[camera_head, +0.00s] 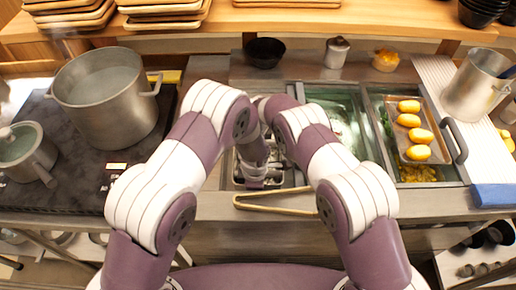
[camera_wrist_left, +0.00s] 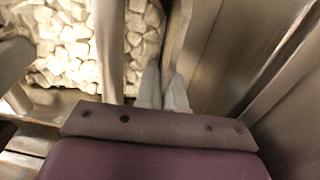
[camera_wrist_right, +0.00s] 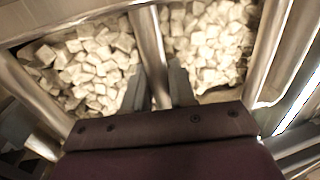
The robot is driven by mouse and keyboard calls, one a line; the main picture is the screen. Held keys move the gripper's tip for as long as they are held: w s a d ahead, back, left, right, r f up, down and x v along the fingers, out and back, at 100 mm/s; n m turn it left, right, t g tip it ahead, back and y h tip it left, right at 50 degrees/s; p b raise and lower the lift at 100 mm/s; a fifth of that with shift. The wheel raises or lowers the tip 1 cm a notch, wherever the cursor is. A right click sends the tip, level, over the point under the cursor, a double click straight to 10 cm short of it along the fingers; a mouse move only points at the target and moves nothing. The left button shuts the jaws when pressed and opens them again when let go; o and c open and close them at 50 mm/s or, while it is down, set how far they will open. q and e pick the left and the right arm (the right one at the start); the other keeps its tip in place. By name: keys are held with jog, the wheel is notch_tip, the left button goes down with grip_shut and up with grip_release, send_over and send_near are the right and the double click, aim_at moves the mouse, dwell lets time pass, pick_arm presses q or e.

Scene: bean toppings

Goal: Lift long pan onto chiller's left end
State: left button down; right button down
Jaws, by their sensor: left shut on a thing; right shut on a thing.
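The long metal pan (camera_wrist_left: 176,45) appears as a steel wall beside white cubes in the left wrist view. My left gripper (camera_wrist_left: 163,92) is shut on this wall. In the right wrist view, my right gripper (camera_wrist_right: 158,88) is shut on a steel bar (camera_wrist_right: 148,45) with white cubes on both sides. I cannot tell whether this bar is the same pan's rim. In the head view, my arms hide most of the pan and the right fingertips. The chiller (camera_head: 215,205) is a steel counter with recessed wells; its left well is under my arms.
Wooden tongs (camera_head: 270,207) lie along the chiller's front edge. Right of my arms are a glass-like well (camera_head: 345,115) and a tray of yellow items (camera_head: 408,120). A large pot (camera_head: 105,95) and a small pot (camera_head: 27,155) stand on the dark stove at left.

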jog(key=shift+r, duration=0.15)
